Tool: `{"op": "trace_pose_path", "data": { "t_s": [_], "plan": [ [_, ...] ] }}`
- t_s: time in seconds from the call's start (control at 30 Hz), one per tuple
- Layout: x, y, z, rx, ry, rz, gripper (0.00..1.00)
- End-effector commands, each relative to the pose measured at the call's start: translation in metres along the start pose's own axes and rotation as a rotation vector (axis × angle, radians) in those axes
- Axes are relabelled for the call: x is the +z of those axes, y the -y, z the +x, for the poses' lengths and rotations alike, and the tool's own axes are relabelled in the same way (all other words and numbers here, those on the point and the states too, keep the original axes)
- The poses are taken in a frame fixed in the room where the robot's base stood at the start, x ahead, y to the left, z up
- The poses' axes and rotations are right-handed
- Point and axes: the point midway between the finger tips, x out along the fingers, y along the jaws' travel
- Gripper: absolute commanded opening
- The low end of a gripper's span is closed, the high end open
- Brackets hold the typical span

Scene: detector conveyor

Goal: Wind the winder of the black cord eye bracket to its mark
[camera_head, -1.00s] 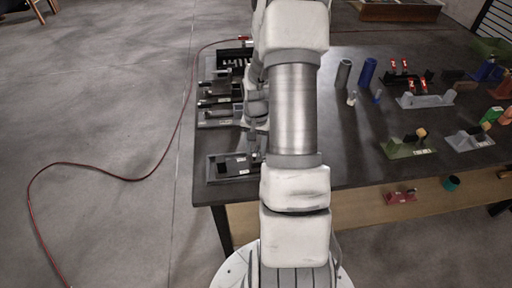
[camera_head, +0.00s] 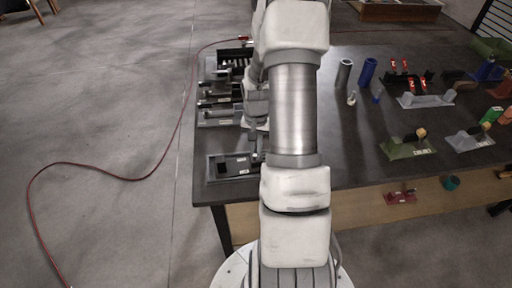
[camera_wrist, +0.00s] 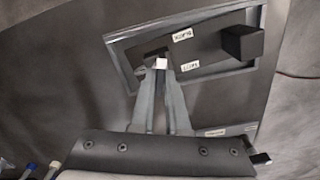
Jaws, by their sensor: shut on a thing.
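In the wrist view a black bracket (camera_wrist: 207,51) lies in a grey tray-like base (camera_wrist: 118,46), with two white labels on it and a raised black block (camera_wrist: 243,43) at its right end. My gripper (camera_wrist: 160,70) is over the left end of the bracket, its two fingers close together and shut on a small dark part with a white face, which seems to be the winder (camera_wrist: 160,63). The fingers hide much of it, and I cannot make out its mark. In the head view the nearest bracket in its base (camera_head: 228,167) lies at the table's left front; my arm hides the gripper.
More dark fixtures (camera_head: 218,102) stand behind along the table's left edge. A grey cylinder (camera_head: 343,73), a blue cylinder (camera_head: 367,72) and a green bracket (camera_head: 408,148) stand to the right. A red cable (camera_head: 110,176) runs over the floor at left. The table's middle is largely clear.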

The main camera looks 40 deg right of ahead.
Motion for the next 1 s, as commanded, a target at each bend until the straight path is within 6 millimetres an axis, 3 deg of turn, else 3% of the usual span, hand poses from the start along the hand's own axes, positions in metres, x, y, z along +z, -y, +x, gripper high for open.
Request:
{"op": "trace_pose_path", "data": {
  "t_s": [0.27, 1.0],
  "plan": [
    [0.0000, -0.0001, 0.0002, 0.000, 0.000, -0.144, 0.00],
    [0.0001, -0.0002, -0.0009, 0.000, 0.001, -0.830, 0.00]
  ]
}}
